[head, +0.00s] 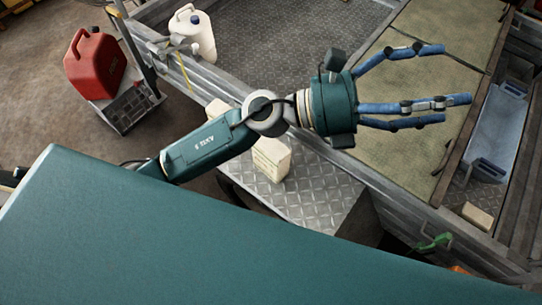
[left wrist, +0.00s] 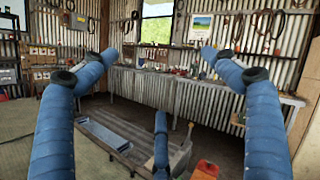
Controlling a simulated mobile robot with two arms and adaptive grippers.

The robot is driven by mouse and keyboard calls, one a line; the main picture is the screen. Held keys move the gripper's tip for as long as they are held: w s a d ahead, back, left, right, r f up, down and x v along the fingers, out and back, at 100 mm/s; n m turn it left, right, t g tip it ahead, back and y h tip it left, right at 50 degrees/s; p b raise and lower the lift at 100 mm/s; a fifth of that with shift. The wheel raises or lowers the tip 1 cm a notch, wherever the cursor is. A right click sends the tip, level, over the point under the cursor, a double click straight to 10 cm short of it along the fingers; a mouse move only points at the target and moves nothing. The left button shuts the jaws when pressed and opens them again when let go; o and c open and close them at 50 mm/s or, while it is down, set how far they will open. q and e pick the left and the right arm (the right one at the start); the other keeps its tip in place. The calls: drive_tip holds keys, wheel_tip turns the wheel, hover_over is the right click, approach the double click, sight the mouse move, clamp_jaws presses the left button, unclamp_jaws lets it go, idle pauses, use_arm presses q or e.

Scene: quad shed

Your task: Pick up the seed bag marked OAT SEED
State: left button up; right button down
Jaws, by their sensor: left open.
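A pale cream bag or carton (head: 271,160) stands on a diamond-plate step, partly hidden behind my left forearm. A pale corner (head: 218,109) shows on the other side of the forearm; I cannot tell if it is the same thing. No OAT SEED lettering can be read. My left gripper (head: 447,86) is open and empty, its blue fingers spread over a tan mat on the trailer, well right of the bag. In the left wrist view the spread fingers (left wrist: 160,95) have nothing between them. My right gripper is not in view.
A red fuel can (head: 95,65) stands on a grey crate at upper left. A white jug (head: 192,32) is near the metal rail. A blue-grey tray (head: 494,135) lies at right. A workbench (left wrist: 145,88) lines the far wall.

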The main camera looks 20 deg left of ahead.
use_arm(q)
drive_tip(key=s+d+f+m+g+y, duration=0.3)
drive_tip(key=s+f+m+g, duration=0.1)
drive_tip(key=f+m+g, duration=0.25)
drive_tip(key=m+y, duration=0.9)
drive_tip(key=y, duration=0.9)
approach(274, 139)
drive_tip(key=shift+t, duration=0.45)
drive_tip(key=f, duration=0.3)
drive_tip(key=s+f, duration=0.1)
drive_tip(key=f, duration=0.1)
drive_tip(key=shift+d+f, duration=0.1)
drive_tip(key=shift+f, duration=0.2)
wheel_tip(274, 139, down, 5)
drive_tip(key=b, duration=0.2)
drive_tip(key=shift+r+b, duration=0.1)
drive_tip(key=shift+b, duration=0.3)
drive_tip(key=f, duration=0.2)
drive_tip(key=f+b, duration=0.2)
drive_tip(key=f, duration=0.1)
drive_tip(key=shift+s+f, duration=0.35)
drive_tip(key=shift+f, duration=0.05)
drive_tip(key=shift+r, duration=0.15)
drive_tip(key=c, duration=1.8)
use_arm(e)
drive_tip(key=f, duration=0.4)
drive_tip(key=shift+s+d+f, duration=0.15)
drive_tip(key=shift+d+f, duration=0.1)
